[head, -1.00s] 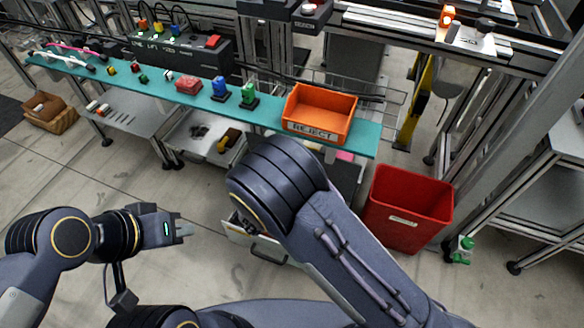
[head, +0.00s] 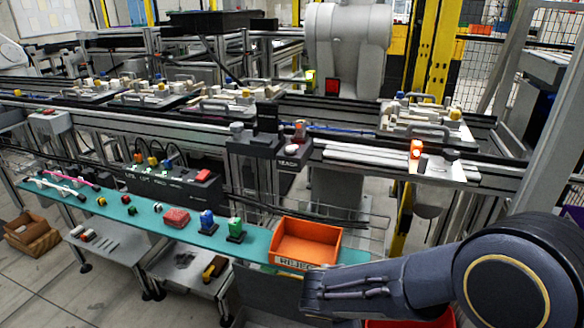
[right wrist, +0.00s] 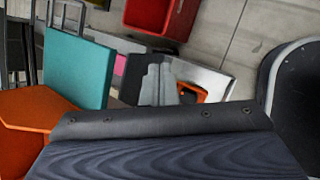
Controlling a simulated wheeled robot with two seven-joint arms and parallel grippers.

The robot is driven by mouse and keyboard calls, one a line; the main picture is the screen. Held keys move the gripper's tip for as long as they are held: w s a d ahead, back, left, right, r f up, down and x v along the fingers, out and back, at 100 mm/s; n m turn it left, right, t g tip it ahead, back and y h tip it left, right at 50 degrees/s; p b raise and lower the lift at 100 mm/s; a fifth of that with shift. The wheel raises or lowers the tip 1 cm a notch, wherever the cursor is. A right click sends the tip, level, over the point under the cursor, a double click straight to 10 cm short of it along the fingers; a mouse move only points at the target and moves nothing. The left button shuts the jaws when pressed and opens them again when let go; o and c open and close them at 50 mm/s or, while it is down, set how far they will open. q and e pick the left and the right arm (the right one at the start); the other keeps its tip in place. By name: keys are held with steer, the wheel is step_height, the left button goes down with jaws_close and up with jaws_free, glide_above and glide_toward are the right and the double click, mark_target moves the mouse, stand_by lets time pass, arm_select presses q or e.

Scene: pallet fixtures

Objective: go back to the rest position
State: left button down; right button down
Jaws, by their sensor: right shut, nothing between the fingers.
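My right arm enters the head view from the lower right, with its forearm pointing left in front of the reject bin; its gripper does not show there. In the right wrist view my right gripper (right wrist: 157,85) shows as two grey fingers close together, shut and empty. Below the fingers in that view are the grey floor and a shelf. My left arm and left gripper are out of the head view.
The orange REJECT bin (head: 305,243) stands on the teal shelf (head: 125,212) close to my right forearm. Small blocks and a control box (head: 172,180) are on or behind the shelf. A red bin (right wrist: 165,15) stands on the floor. Conveyor rails with pallets (head: 425,122) run behind.

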steer(key=s+d+r+m+y, duration=0.2)
steer(key=s+r+m+y, duration=0.1)
steer(key=s+m, duration=0.35)
steer(key=s+d+r+m+t+y, duration=0.1)
steer(key=s+d+r+m+y, duration=0.25)
steer(key=s+m, duration=0.3)
steer(key=s+d+r+m+y, duration=0.2)
steer(key=s+r+m+y, duration=0.15)
steer(key=s+m, duration=0.3)
step_height(320, 180, up, 23)
steer(key=h+p, duration=0.1)
steer(key=p, duration=2.1)
steer(key=shift+s+a+f+p, duration=0.15)
steer(key=shift+s+a+p, duration=0.1)
steer(key=shift+s+p, duration=0.05)
